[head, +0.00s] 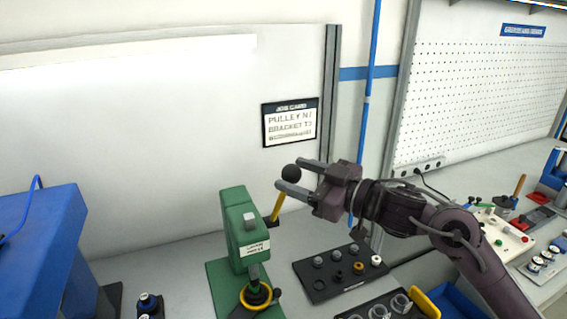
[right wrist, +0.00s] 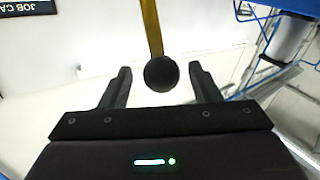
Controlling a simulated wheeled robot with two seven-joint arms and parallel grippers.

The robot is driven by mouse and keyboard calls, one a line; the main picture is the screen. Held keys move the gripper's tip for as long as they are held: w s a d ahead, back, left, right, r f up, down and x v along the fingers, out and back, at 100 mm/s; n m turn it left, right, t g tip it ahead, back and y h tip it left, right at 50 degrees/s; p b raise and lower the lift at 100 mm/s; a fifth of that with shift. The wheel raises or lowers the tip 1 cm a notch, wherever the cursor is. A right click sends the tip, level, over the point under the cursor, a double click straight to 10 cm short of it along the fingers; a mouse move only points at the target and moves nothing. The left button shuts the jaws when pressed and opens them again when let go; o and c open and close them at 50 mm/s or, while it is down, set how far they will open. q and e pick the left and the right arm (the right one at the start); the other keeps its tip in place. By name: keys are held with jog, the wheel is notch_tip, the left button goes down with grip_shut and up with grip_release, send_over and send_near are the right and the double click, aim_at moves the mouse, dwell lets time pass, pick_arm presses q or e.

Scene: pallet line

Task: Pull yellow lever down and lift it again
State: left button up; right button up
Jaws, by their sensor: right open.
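The yellow lever (head: 277,207) slants up from the right side of the green press (head: 239,225) and ends in a black ball knob (head: 291,172). The lever is raised. My right gripper (head: 287,174) is open, its fingers on either side of the knob in the head view. In the right wrist view the knob (right wrist: 161,74) sits between the tips of my right gripper (right wrist: 162,80), with a gap on both sides. The lever's yellow bar (right wrist: 152,25) runs away from it. My left gripper is not in view.
A black tray (head: 318,290) with small round parts lies right of the press. A blue machine (head: 45,250) stands at the left. A job card (head: 290,122) hangs on the back panel. The bench between blue machine and press is mostly clear.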

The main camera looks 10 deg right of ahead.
aim_at(283, 172)
jog(key=x, duration=0.3)
jog(key=shift+w+a+p, duration=0.1)
jog(key=shift+a+p, duration=0.05)
jog(key=shift+p, duration=0.2)
jog(key=shift+w+a+f, duration=0.1)
jog(key=shift+w+a, duration=0.05)
grip_shut()
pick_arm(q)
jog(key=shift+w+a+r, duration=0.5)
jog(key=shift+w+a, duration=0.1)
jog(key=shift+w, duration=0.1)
pick_arm(e)
jog(key=shift+f, duration=0.1)
